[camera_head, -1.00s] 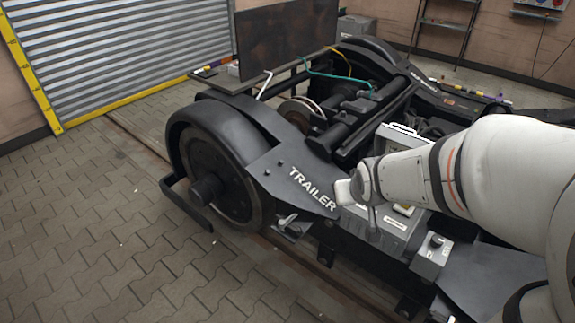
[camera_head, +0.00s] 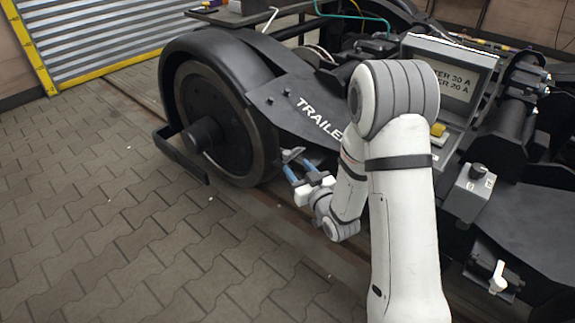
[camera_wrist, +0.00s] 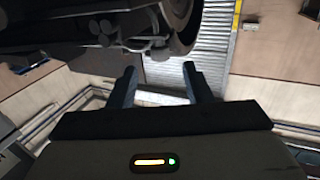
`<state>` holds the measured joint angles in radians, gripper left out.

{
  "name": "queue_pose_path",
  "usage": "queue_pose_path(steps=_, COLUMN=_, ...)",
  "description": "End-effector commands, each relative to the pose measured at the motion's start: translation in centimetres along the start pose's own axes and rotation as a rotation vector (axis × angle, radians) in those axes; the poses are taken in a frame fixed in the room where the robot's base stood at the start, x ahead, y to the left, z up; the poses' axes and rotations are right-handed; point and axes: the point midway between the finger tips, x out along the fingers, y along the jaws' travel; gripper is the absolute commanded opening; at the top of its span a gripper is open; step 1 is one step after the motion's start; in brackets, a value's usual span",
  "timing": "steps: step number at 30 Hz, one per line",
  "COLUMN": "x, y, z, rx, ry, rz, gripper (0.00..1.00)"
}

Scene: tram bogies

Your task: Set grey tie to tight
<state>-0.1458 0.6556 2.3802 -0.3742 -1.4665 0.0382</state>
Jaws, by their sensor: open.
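A small grey lever (camera_head: 291,154), which I take to be the grey tie, sits low on the bogie side, just right of the big wheel. My gripper (camera_head: 295,167) is open just in front of and below it, with two blue fingers pointing towards it; contact cannot be told. The fingers partly cover the lever's mount, so its exact setting is unclear. In the wrist view, my gripper (camera_wrist: 160,80) is open with nothing between the fingers. Small grey fittings (camera_wrist: 140,44) hang beyond the fingers near the wheel; which one is the tie is unclear.
The wheel (camera_head: 210,125) and its black step bar (camera_head: 180,157) stand left of my gripper. A grey box with a display (camera_head: 455,80), a knob box (camera_head: 477,180) and a white lever (camera_head: 498,277) are at the right. The paved floor (camera_head: 100,220) at the left is clear.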

Motion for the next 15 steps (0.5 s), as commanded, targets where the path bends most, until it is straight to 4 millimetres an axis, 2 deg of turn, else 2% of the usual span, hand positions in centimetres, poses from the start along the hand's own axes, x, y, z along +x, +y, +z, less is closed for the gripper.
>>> queue_pose_path(steps=15, x=6.9, y=0.0, z=0.0, rx=-0.001, ry=0.008, rz=0.000, gripper=0.45)
